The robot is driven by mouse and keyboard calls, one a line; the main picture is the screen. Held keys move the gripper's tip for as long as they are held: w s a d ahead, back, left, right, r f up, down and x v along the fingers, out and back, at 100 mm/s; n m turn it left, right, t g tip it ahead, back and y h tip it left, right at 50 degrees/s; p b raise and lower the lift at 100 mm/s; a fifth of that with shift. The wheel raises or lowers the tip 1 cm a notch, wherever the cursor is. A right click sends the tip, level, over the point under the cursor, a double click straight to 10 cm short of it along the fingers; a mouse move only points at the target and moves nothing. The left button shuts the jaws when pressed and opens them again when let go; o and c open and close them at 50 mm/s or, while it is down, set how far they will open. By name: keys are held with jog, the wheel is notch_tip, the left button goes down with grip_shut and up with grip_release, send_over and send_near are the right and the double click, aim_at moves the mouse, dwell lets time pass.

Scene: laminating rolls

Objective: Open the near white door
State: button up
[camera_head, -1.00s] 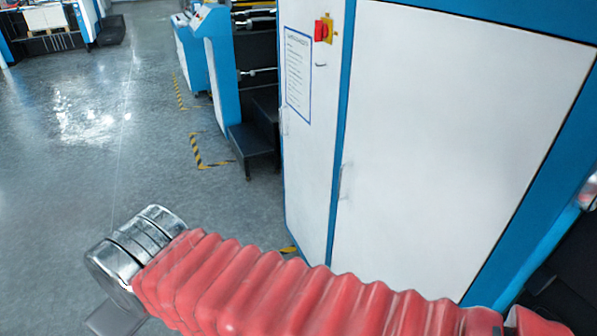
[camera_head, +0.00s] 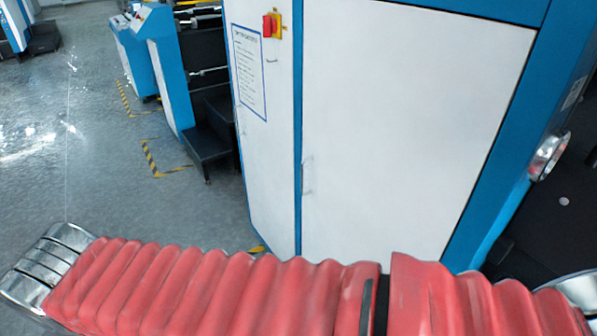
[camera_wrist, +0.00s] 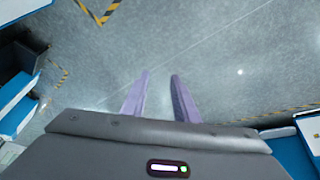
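The near white door (camera_head: 400,120) is the wide panel in a blue frame, right of middle in the head view. It looks shut. A small pale handle (camera_head: 307,175) sits near its left edge. A narrower white door (camera_head: 262,130) with a paper notice and a red switch stands to its left. My gripper (camera_wrist: 160,76) shows in the wrist view as two purple fingers, apart and with nothing between them, over the grey floor. It is out of the head view, where my red sleeved arm reaches left in front of the cabinet. It touches no door.
Blue and white machines (camera_head: 160,70) and a dark step (camera_head: 208,140) stand behind to the left. Yellow-black tape (camera_head: 152,160) marks the floor there. The grey floor (camera_head: 90,170) at left is open. A dark machine part (camera_head: 545,210) lies right of the cabinet.

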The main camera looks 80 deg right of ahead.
jog(key=s+d+f+n+g+h, duration=0.2)
jog(key=d+f+n+g+h, duration=0.1)
jog(key=d, duration=1.3)
jog(key=s+d+f+n+g+h, duration=0.3)
jog(key=d+n+g+h, duration=0.2)
jog(key=d, duration=1.1)
jog(key=s+d+f+n+g+h, duration=0.3)
jog(key=d+f+g+h, duration=0.1)
jog(key=d, duration=1.2)
jog(key=g+h, duration=0.1)
jog(key=h, duration=0.1)
jog(key=shift+d+n+g+h, duration=0.3)
jog(key=shift+d+n, duration=0.1)
jog(key=shift+s, duration=0.1)
jog(key=x, duration=1.3)
jog(key=shift+s+d, duration=0.2)
jog(key=shift+d, duration=0.15)
jog(key=shift+c, duration=0.4)
grip_shut()
